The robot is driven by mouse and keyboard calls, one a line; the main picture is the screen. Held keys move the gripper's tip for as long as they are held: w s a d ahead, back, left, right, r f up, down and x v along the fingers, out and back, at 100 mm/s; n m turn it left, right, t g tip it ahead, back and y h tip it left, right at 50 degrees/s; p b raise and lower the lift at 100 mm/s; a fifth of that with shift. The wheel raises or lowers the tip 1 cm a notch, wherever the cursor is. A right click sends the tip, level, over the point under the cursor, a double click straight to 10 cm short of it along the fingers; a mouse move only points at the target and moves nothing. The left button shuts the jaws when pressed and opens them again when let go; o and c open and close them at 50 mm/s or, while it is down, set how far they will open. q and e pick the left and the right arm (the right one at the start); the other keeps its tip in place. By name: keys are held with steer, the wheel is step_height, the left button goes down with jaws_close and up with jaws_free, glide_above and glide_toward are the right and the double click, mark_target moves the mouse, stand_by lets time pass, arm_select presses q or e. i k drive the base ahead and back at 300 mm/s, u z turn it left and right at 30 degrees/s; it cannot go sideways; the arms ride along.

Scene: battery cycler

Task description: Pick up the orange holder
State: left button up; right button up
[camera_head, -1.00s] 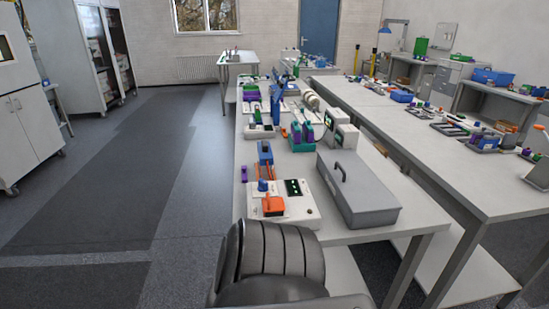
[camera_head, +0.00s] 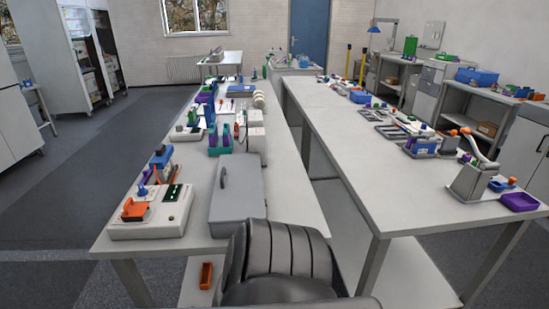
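An orange block-like piece (camera_head: 135,211) sits on top of a white device (camera_head: 150,226) at the near left end of the left bench. A second orange piece (camera_head: 206,275), shaped like a small open holder, stands lower down, below the bench's front edge, on the pale lower shelf. I cannot tell from this view which of the two is the orange holder. Neither of my grippers shows, so I see nothing held.
A grey case with a handle (camera_head: 238,193) lies beside the white device. The left bench (camera_head: 291,200) carries several instruments further back. A narrow gap separates it from the right bench (camera_head: 370,170), which holds a purple tray (camera_head: 519,202). Open floor lies at left.

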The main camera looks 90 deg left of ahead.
mark_target(206, 274)
steer(key=i, duration=0.75)
steer(key=u, duration=2.15)
